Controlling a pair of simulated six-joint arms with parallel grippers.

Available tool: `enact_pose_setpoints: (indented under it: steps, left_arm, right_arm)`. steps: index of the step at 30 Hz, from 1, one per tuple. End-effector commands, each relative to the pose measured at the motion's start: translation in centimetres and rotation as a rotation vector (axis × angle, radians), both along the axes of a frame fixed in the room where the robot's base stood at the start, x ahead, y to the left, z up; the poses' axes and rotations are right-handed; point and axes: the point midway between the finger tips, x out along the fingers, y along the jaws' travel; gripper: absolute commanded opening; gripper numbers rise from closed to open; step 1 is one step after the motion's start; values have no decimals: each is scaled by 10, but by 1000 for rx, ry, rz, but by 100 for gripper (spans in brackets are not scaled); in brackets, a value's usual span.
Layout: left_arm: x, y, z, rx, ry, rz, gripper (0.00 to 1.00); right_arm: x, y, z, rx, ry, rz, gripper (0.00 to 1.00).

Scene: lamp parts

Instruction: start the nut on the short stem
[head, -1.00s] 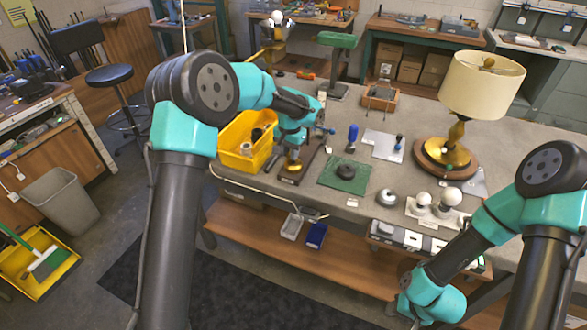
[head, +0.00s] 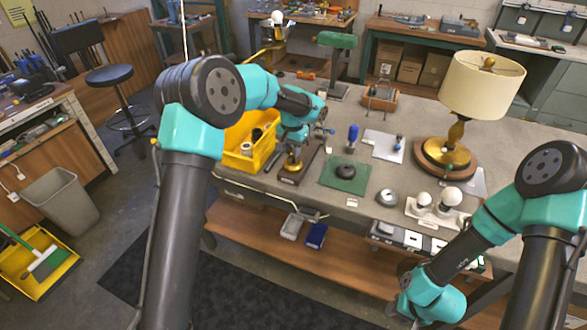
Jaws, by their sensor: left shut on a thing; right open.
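The short brass stem (head: 292,165) stands upright on a dark wooden board (head: 291,179) left of the green mat. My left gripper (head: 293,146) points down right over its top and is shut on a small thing. That is likely the nut, but it is too small and hidden by the wrist to make out. I cannot tell whether it touches the stem. My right arm is folded low at the right; its gripper does not show.
A yellow bin (head: 236,160) stands close left of the stem. The green mat (head: 340,177) with a dark round part lies to the right. A blue-handled tool (head: 352,136), white bulbs (head: 451,197) and a finished lamp (head: 455,135) stand farther right.

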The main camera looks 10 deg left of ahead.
Motion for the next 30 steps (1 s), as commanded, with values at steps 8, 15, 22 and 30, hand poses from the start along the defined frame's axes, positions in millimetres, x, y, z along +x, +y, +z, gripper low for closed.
enact_pose_setpoints:
  steps: [8,15,22,30]
  left_arm:
    - [5,-1,0,-1,-2,0,5]
    - [8,-2,0,0,-1,0,5]
    - [8,-2,0,0,0,0,5]
    - [8,-2,0,0,-1,0,5]
  right_arm:
    - [0,0,0,0,0,0,43]
    - [0,0,0,0,0,0,43]
    - [0,0,0,0,0,0,43]
    - [0,0,0,0,0,0,43]
